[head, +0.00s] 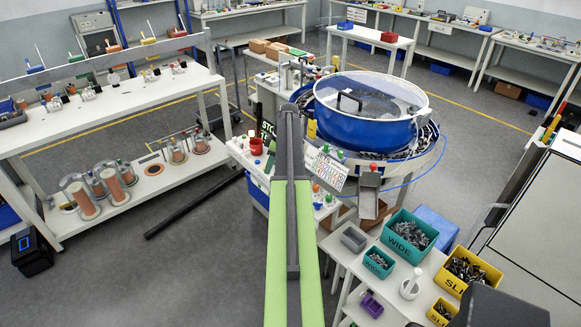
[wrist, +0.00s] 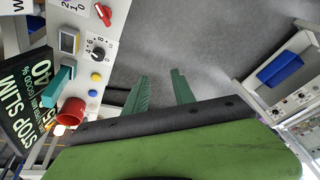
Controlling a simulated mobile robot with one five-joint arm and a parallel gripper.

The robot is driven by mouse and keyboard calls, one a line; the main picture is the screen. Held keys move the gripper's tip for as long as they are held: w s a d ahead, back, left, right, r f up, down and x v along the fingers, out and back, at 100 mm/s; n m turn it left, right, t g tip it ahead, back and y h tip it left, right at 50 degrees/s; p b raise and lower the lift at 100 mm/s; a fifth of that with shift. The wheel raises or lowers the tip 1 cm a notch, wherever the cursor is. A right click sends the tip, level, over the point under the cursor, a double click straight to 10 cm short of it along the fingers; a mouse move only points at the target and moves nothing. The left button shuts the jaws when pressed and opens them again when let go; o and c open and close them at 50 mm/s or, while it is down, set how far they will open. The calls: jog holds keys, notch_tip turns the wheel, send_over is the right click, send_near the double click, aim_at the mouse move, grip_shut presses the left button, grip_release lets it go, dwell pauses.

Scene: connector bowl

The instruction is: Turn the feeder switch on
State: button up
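The control panel shows at the left of the wrist view (wrist: 83,45). It carries a red rotary switch (wrist: 103,14) beside printed numbers and a black dial (wrist: 98,52) with a number scale. I cannot tell from a label which one is the feeder switch. My gripper (wrist: 161,75) is open and empty, its two green fingers apart over grey floor, right of and clear of the panel. In the head view the panel (head: 238,150) sits at the front left of the blue bowl feeder (head: 365,130); my arm covers part of it, and my gripper cannot be made out there.
A red cylindrical part (wrist: 70,112), a teal part (wrist: 58,85), a yellow button (wrist: 96,77) and a blue button (wrist: 93,94) are on the panel.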

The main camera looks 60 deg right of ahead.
jog(key=s+d+r+n+t+p, duration=0.15)
jog(key=s+d+r, duration=0.25)
jog(key=s+d, duration=0.75)
jog(key=shift+m+g, duration=0.25)
jog(key=b+x, duration=0.5)
jog(key=x, duration=0.1)
jog(key=d+b+x, duration=0.1)
jog(key=b+x, duration=0.4)
jog(key=x, duration=0.1)
jog(key=w+b+x, duration=0.1)
jog(key=b+x, duration=0.4)
jog(key=b, duration=0.1)
jog(key=shift+w+d+f, duration=0.1)
jog(key=shift+d+f, duration=0.15)
jog(key=shift+f, duration=0.15)
jog(key=shift+w, duration=0.1)
jog(key=shift+c, duration=0.4)
jog(key=shift+r, duration=0.1)
grip_shut()
